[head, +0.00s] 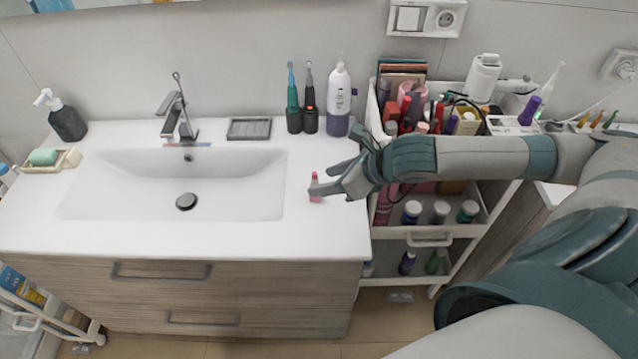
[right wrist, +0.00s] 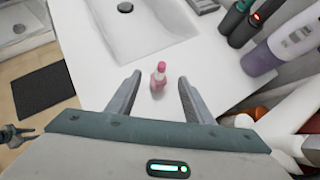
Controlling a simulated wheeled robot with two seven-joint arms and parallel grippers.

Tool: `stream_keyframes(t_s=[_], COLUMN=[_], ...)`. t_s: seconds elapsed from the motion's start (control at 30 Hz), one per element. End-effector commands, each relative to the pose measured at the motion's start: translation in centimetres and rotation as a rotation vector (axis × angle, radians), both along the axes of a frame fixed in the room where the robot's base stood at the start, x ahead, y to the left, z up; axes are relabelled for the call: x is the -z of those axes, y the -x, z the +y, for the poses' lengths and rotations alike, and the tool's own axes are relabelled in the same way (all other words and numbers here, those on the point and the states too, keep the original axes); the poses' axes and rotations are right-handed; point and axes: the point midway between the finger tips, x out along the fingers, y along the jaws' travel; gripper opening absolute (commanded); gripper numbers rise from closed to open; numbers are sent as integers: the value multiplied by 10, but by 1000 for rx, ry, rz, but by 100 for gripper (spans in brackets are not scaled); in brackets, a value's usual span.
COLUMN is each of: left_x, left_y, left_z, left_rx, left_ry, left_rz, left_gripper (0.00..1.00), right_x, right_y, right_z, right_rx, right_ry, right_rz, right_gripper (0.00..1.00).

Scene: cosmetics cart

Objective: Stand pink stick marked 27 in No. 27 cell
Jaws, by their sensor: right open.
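The pink stick (head: 314,187) stands upright on the white counter, right of the sink basin. In the right wrist view the pink stick (right wrist: 158,80) stands between the fingers with gaps on both sides; its number cannot be read. My right gripper (head: 323,181) is open and low over the counter, its fingers reaching the stick. Its fingers also show in the right wrist view (right wrist: 159,85). A white holder with No. labels (head: 508,131) sits on the cart's top, with a purple stick (head: 529,110) in it; its cells are partly hidden. What looks like my left gripper (right wrist: 14,135) shows small at the left edge.
The cart (head: 478,225) right of the counter is crowded with bottles and tubes. Two electric toothbrushes (head: 293,100) and a white-purple bottle (head: 339,98) stand at the counter's back. The sink basin (head: 120,185) is empty. The counter's front right is clear.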

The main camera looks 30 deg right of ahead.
Motion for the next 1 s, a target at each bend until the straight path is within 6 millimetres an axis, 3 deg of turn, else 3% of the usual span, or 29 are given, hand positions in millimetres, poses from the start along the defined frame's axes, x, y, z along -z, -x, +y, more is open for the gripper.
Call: stream_keyframes(t_s=[0.27, 0.43, 1.0], left_x=[11, -5, -8], left_y=[0, 0, 0], left_z=[0, 0, 0], left_rx=[0, 0, 0], left_ry=[0, 0, 0], left_rz=[0, 0, 0], left_gripper=[32, 32, 32], right_x=[-27, -44, -49], right_y=[26, 39, 46], right_z=[-12, -17, -19], right_rx=[-1, 1, -1], right_ry=[4, 2, 0], right_rz=[-1, 2, 1], right_gripper=[47, 47, 47])
